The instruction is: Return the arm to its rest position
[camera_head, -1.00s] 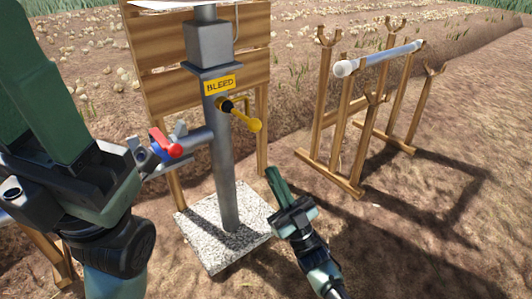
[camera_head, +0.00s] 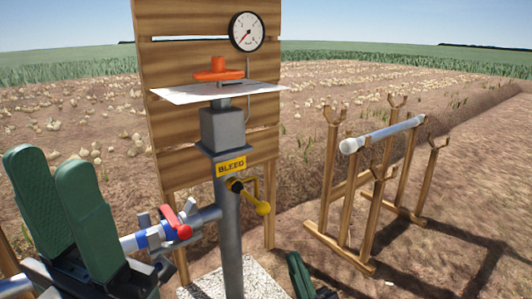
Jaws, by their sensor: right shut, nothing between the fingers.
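My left gripper (camera_head: 52,172) is at the lower left with its two green fingers pointing up, apart and with nothing seen between them. It is left of the red-handled valve (camera_head: 178,222) on the side pipe. My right gripper (camera_head: 294,262) is at the bottom edge, shut and empty, right of the grey standpipe (camera_head: 229,250). Most of the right arm is below the picture. The yellow bleed lever (camera_head: 251,198) slants down to the right under the yellow BLEED sign (camera_head: 231,168).
A wooden board (camera_head: 170,110) stands behind the pipe. A pressure gauge (camera_head: 247,31) and an orange handwheel (camera_head: 218,71) are above a white plate (camera_head: 180,94). A wooden rack (camera_head: 327,180) holding a white tube (camera_head: 380,134) stands at right. Bare soil lies around it.

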